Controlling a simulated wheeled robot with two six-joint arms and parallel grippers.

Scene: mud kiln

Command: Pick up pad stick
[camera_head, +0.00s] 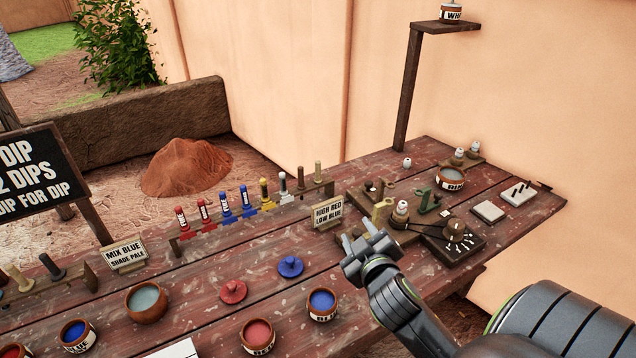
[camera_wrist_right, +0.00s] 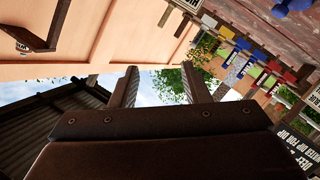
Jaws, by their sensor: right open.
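My right gripper (camera_head: 361,236) is open and empty above the front of the wooden table, its fingers pointing up and away. In the right wrist view, its two fingers (camera_wrist_right: 159,78) stand apart with only sky and leaves between them. A row of upright sticks with red, blue, yellow, white and brown parts stands in a rack (camera_head: 175,243) behind and left of the gripper. A dark stick (camera_head: 428,228) lies on a board right of the gripper. I cannot tell which is the pad stick. My left gripper is not in view.
Pots of blue (camera_head: 322,302), red (camera_head: 258,335) and pale liquid (camera_head: 146,301) stand on the table, with red (camera_head: 233,291) and blue (camera_head: 291,266) lids. A sign reading "HIGH RED LOW BLUE" (camera_head: 327,213) stands behind the gripper. A post with a shelf (camera_head: 446,27) rises at the back.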

